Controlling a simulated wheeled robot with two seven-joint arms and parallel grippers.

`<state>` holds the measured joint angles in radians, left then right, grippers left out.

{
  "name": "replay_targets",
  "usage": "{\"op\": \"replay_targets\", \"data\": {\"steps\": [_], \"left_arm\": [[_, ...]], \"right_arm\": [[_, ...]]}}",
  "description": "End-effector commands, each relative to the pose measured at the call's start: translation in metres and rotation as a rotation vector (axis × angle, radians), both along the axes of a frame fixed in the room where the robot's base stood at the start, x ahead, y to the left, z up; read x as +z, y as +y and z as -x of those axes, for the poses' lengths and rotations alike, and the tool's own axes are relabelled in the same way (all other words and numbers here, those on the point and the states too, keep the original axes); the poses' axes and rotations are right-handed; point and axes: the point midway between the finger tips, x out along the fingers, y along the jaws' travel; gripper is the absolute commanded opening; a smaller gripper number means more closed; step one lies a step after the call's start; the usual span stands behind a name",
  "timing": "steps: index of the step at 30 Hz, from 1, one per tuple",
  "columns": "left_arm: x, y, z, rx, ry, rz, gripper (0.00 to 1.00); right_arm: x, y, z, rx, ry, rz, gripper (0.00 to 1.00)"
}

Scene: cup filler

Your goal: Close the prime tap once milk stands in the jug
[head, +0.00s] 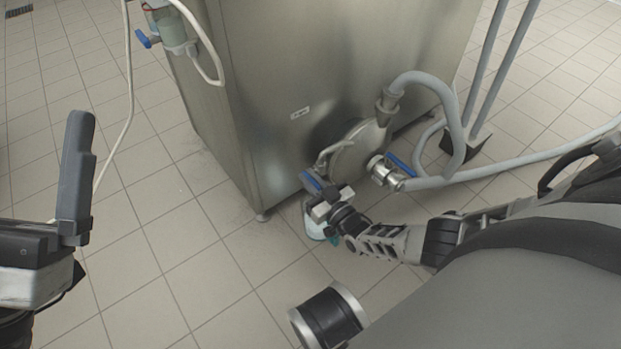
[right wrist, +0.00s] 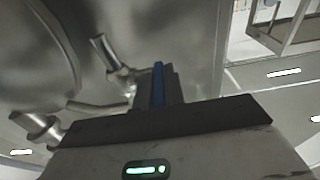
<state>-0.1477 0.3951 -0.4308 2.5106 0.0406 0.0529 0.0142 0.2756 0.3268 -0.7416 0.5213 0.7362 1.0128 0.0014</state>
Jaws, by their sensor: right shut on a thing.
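The prime tap's blue lever (head: 311,180) is low on the steel machine's front, beside the round pump cover. My right gripper (head: 318,188) is shut on it. In the right wrist view the blue lever (right wrist: 158,84) stands between the dark fingers. A pale jug (head: 312,226) stands on the floor under my right gripper, which hides part of it. Its visible part looks whitish with some teal; I cannot tell the milk level. One upright finger of my left gripper (head: 75,180) shows at the left edge; the other finger is not clear.
The steel machine (head: 270,100) fills the middle. A second blue-handled valve (head: 400,164) with a grey hose (head: 455,110) sits right of the round cover (head: 356,152). Another blue-handled tap (head: 143,38) hangs at the upper left. Tiled floor (head: 150,240) is clear at the left.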

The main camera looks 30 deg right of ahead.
Motion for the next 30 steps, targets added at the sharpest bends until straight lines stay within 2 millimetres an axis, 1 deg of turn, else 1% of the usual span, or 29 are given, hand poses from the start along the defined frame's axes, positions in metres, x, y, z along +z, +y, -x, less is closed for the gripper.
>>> {"op": "replay_targets", "data": {"steps": [1, 15, 16, 18, 26, 30], "left_arm": [[-0.0003, 0.0001, -0.0001, 0.0, 0.0, 0.0, 1.0], [-0.0005, 0.0002, -0.0002, 0.001, 0.001, 0.0, 1.0], [-0.0005, 0.0002, -0.0002, 0.001, 0.001, 0.0, 1.0], [-0.0005, 0.0002, -0.0002, 0.001, 0.001, 0.0, 1.0], [-0.0005, 0.0002, -0.0002, 0.001, 0.001, 0.0, 1.0], [-0.0007, 0.0002, -0.0004, 0.001, 0.002, 0.0, 1.0]], "right_arm": [[0.0003, -0.0046, -0.0024, -0.012, -0.009, 0.0, 0.0], [0.0008, -0.0026, 0.0004, -0.001, -0.038, -0.007, 0.0], [0.0007, -0.0025, 0.0005, -0.001, -0.038, -0.007, 0.16], [0.0006, -0.0021, 0.0006, 0.001, -0.038, -0.007, 0.33], [0.0001, -0.0005, 0.0012, 0.004, -0.036, -0.006, 0.33], [-0.0019, -0.0004, 0.005, 0.006, -0.035, -0.007, 0.33]]}}
